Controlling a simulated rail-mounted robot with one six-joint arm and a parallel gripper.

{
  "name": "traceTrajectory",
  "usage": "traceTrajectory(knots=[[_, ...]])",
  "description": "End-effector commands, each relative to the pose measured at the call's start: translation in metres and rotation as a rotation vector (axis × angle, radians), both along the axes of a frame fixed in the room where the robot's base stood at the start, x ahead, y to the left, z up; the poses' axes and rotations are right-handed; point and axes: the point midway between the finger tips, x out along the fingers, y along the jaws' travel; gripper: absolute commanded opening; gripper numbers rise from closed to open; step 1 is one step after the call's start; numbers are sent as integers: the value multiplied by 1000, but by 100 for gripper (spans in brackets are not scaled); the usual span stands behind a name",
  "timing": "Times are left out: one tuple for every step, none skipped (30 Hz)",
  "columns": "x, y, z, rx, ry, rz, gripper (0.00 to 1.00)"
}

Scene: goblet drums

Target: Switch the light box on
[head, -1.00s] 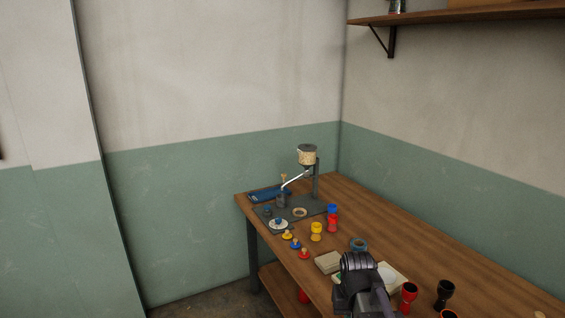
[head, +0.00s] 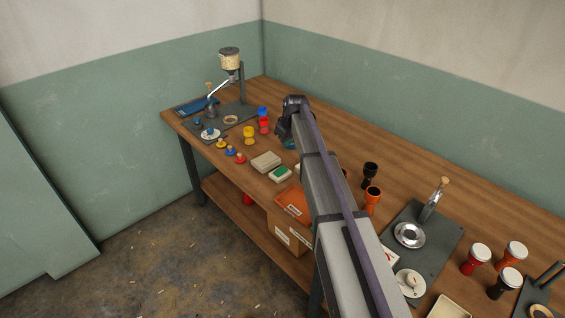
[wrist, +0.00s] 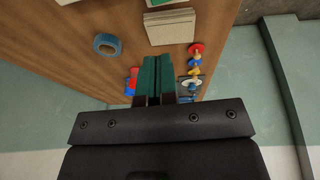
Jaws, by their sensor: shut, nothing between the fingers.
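The light box is mostly hidden behind my arm in the head view; a small pale edge (head: 298,168) beside the green-topped block may be part of it. In the wrist view a white edge (wrist: 66,2) at the top border may also be it, but I cannot tell. No switch is visible. My gripper (head: 284,132) is over the table, near the blue tape roll (head: 290,144). In the wrist view its two dark green fingers (wrist: 157,68) are shut together and empty, with the tape roll (wrist: 107,43) to their left.
A beige block (head: 265,161) and a green-topped block (head: 280,174) lie near the front edge. Yellow (head: 249,134) and red (head: 264,125) goblet drums stand left of my gripper. An orange tray (head: 294,203), a dark drum (head: 370,171) and a press (head: 410,235) are around my arm.

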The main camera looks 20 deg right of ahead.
Motion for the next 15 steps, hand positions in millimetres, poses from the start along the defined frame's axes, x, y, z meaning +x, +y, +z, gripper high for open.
traceTrajectory(knots=[[-2,0,0,-2,-1,8,0],[-3,1,0,-3,0,8,0],[-3,1,-2,-2,0,7,0],[-2,1,-3,-2,0,7,0],[-2,1,-5,-2,0,7,0],[-1,1,-8,-3,1,6,0],[-1,1,-12,-3,1,6,0],[0,2,-16,-2,2,6,0],[2,2,-22,-2,2,6,0],[3,3,-27,-1,2,5,0],[4,3,-33,-1,2,5,0],[6,3,-41,-1,2,5,0],[8,4,-47,-1,2,5,0],[10,4,-54,-1,2,5,0],[12,5,-63,-1,2,5,0]])
